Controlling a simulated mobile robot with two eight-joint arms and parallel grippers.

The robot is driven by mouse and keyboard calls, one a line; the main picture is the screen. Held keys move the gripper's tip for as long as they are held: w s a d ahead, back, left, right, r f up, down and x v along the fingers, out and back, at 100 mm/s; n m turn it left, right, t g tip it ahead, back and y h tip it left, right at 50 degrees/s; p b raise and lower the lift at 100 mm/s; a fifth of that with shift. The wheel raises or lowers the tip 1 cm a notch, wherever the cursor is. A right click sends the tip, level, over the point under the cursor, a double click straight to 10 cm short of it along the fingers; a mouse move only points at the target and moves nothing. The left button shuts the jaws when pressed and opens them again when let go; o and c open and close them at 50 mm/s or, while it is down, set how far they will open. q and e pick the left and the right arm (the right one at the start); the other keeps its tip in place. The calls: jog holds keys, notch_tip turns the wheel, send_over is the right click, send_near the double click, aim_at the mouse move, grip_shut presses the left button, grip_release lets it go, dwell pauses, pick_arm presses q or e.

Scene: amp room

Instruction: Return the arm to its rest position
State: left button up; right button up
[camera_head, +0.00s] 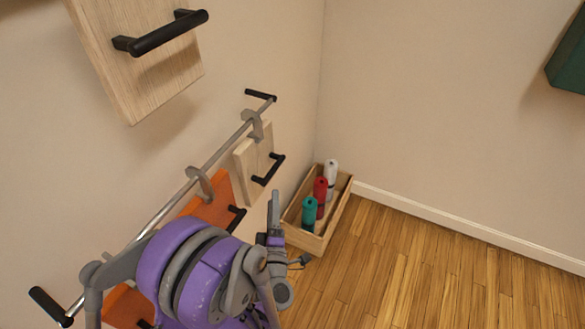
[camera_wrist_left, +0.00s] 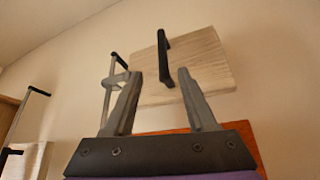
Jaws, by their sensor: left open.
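My left arm, purple and grey, reaches in from the lower left in the head view. Its gripper (camera_head: 276,212) points away from me, partly hidden behind its own wrist. In the left wrist view the gripper's two grey fingers (camera_wrist_left: 160,78) stand apart with nothing between them. Behind them is a pale wooden panel (camera_wrist_left: 205,65) with a black handle (camera_wrist_left: 163,58). I cannot tell how far the fingers are from it. My right gripper does not show.
A metal rail (camera_head: 160,218) with hooks runs along the left wall, beside orange panels (camera_head: 212,205) and a pale panel (camera_head: 244,160). A larger wooden panel (camera_head: 135,75) is above. A wooden crate (camera_head: 343,205) with teal, red and white cylinders stands in the corner. The right floor is clear.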

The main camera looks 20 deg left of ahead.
pick_arm(q)
jog(key=s+d+m+g+h, duration=0.2)
jog(key=d+m+g+h, duration=0.2)
jog(key=d+m+h, duration=0.8)
jog(key=s+a+f+m+g+y, duration=0.25)
jog(key=s+m+g, duration=0.2)
jog(key=s, duration=0.45)
jog(key=s+a+f+m+g+y, duration=0.2)
jog(key=s+a+m+g, duration=0.25)
jog(key=s, duration=0.55)
jog(key=w+r+n+p, duration=0.1)
jog(key=w+r+p, duration=0.2)
jog(key=r+p, duration=1.4)
notch_tip(320, 180, up, 2)
jog(key=shift+d+r, duration=0.25)
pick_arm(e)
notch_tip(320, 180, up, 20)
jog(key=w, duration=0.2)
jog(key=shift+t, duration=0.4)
pick_arm(q)
jog(key=shift+s+h, duration=0.2)
jog(key=shift+h, duration=0.05)
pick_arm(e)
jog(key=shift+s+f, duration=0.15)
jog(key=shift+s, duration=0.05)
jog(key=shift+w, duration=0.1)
